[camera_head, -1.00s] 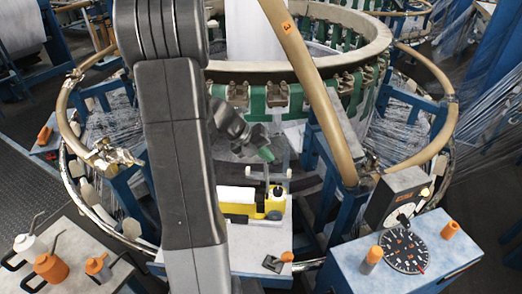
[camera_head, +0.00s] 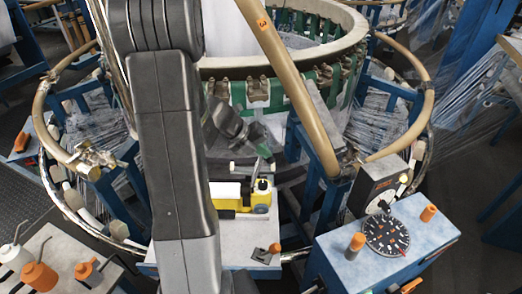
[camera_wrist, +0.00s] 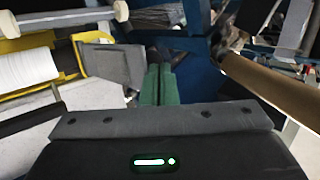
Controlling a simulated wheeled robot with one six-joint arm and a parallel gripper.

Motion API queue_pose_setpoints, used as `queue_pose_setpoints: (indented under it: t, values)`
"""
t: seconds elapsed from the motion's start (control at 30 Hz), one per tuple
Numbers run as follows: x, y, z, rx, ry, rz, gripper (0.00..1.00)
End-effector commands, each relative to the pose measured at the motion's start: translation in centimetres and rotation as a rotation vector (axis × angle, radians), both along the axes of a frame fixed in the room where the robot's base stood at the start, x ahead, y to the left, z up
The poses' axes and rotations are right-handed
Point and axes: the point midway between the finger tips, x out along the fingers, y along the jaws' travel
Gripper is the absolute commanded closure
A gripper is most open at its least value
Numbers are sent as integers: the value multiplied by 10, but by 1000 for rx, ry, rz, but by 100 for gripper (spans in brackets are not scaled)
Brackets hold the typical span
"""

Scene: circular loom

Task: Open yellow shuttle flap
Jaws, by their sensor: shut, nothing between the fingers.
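The yellow shuttle (camera_head: 228,204) lies on a pale worktop in the middle of the head view, with a white roll along it. A yellow strip (camera_head: 256,172) stands up near its right end, and a pale bar crosses it. My gripper (camera_head: 264,153) is just above and right of this strip, its green fingers closed together and empty. In the wrist view the closed green fingers (camera_wrist: 158,84) point away from me. The shuttle's yellow frame (camera_wrist: 66,55) and white roll (camera_wrist: 25,70) are to their left. A grey plate (camera_wrist: 113,64) lies between. Contact cannot be told.
A tan ring (camera_head: 290,85) of the loom rises behind the shuttle, with a slanting tan tube (camera_head: 290,80) to its right. A blue cabinet with a black dial (camera_head: 387,237) stands at right. Orange and white bottles (camera_head: 38,276) stand at lower left.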

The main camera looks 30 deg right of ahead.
Motion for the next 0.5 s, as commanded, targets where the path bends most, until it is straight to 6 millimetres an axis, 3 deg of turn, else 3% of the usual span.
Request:
queue_pose_setpoints:
  t: [0.5]
  values:
    - [7,13,0,0,1,1,100]
